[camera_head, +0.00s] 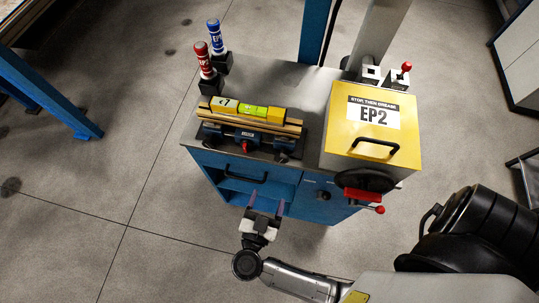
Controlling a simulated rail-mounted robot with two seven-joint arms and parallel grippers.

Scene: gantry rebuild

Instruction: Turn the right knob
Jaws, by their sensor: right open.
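The blue cabinet (309,208) has a small dark knob (323,194) on its front panel, right of the drawer. A second dark shape (352,202), perhaps another knob, shows farther right, partly under the black handwheel (366,180); I cannot tell clearly. My right gripper (266,203) is open and empty, its two fingers pointing at the cabinet front below the drawer handle. It is left of the knob and apart from it. My left gripper is not in view.
A yellow EP2 box (339,141) with a black handle stands on the cabinet top. A red-knobbed lever (378,209) sticks out at the front right. Red (204,62) and blue (215,37) bottles stand at the back left.

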